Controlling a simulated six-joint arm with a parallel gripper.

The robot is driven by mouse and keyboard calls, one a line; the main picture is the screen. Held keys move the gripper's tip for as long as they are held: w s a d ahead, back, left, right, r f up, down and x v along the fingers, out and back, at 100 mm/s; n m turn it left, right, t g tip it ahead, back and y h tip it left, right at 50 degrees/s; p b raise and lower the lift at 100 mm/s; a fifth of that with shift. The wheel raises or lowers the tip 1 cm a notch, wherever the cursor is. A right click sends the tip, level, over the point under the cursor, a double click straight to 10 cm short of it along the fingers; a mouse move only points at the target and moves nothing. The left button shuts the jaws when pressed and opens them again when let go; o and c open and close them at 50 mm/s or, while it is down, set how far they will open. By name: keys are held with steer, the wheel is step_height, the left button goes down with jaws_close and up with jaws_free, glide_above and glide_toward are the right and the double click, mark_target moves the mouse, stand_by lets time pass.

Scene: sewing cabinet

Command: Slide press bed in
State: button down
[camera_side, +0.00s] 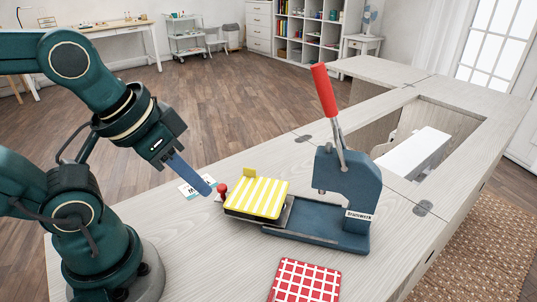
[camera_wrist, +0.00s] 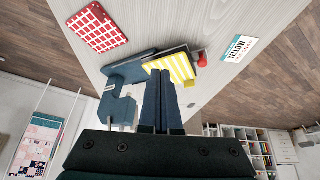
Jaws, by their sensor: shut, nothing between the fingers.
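The blue-grey press (camera_side: 345,195) stands on the cabinet top, with its red-handled lever (camera_side: 324,90) raised. Its bed is pulled out to the left and carries a yellow-and-white striped pad (camera_side: 257,197) with a yellow tab. A red knob (camera_side: 222,190) sits at the bed's outer left end. It also shows in the wrist view (camera_wrist: 202,59). My gripper (camera_side: 205,186) is shut and empty, its fingertips just left of and slightly above the knob in the side view. Whether the fingers touch the knob is unclear.
A red-and-white checked pad (camera_side: 305,281) lies in front of the press. A small printed card (camera_side: 197,188) lies behind my fingers; in the wrist view it reads YELLOW (camera_wrist: 237,48). A rectangular opening with a white block (camera_side: 413,152) is at the right.

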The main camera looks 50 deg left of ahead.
mark_target(256, 189)
steer(key=w+a+r+n+g+h, duration=0.1)
steer(key=w+a+r+n+g, duration=0.5)
steer(key=n, duration=0.6)
steer(key=w+a+f+n+t+h, duration=0.1)
steer(key=w+a+f+n+h, duration=0.2)
steer(key=a, duration=0.6)
steer(key=s+a+f+n, duration=0.2)
steer(key=a+f+n, duration=0.2)
steer(key=a, duration=0.1)
steer(key=x, duration=0.8)
steer(key=shift+w+f, duration=0.2)
steer(key=shift+f, duration=0.15)
steer(key=d, duration=0.1)
steer(key=d+f, duration=0.1)
steer(key=shift+w+d, duration=0.2)
steer(key=shift+d, duration=0.15)
steer(key=shift+w+d+f, duration=0.1)
steer(key=shift+d+f, duration=0.05)
steer(key=shift+d, duration=0.45)
steer(key=w+d, duration=0.1)
steer(key=d, duration=0.1)
steer(key=w+d, duration=0.2)
steer(key=d, duration=0.1)
steer(key=w+d, duration=0.2)
steer(key=shift+w+d, duration=0.2)
steer(key=shift+d, duration=0.2)
